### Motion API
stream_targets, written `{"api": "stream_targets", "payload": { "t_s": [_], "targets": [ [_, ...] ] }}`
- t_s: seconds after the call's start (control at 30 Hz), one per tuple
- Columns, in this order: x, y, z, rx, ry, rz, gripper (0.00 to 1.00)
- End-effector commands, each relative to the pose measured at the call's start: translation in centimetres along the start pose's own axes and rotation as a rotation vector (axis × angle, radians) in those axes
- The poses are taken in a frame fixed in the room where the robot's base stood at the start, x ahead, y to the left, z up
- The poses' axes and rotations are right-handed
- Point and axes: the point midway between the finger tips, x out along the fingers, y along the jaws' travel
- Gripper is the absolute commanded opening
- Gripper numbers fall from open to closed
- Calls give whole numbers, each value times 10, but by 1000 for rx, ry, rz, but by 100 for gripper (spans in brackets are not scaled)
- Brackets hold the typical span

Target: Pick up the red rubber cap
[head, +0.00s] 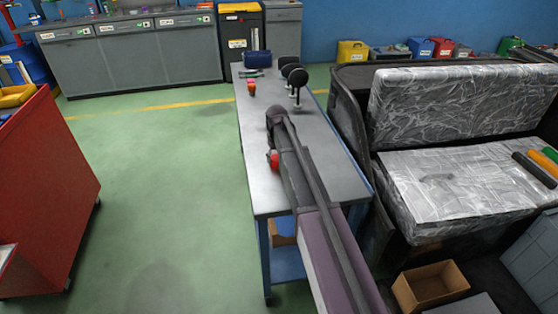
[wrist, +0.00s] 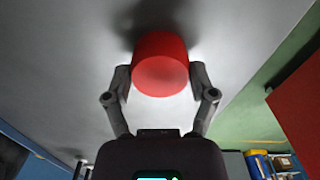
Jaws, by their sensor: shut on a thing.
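The red rubber cap (wrist: 160,68) is a short red cylinder in the middle of the wrist view. My gripper (wrist: 160,80) has one finger against each side of it and is shut on it. The grey table top (wrist: 60,50) lies behind the cap, with a dark shadow by it. I cannot tell whether the cap touches the table. In the head view the red cap (head: 274,159) shows at the left edge of my arm, over the metal table (head: 262,188); my arm hides the fingers there.
At the table's far end are a small orange-red item (head: 251,88), a dark blue roll (head: 257,59) and black round-headed parts (head: 298,78). A plastic-wrapped seat (head: 450,185) stands close on the right. A red cabinet (head: 50,190) is at left, with open green floor between.

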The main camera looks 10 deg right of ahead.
Motion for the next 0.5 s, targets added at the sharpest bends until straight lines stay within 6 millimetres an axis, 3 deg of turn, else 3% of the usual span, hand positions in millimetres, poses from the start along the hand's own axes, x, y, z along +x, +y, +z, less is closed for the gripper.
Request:
{"api": "stream_targets", "payload": {
  "t_s": [0.5],
  "targets": [
    [-11,0,0,0,0,0,40]
  ]
}}
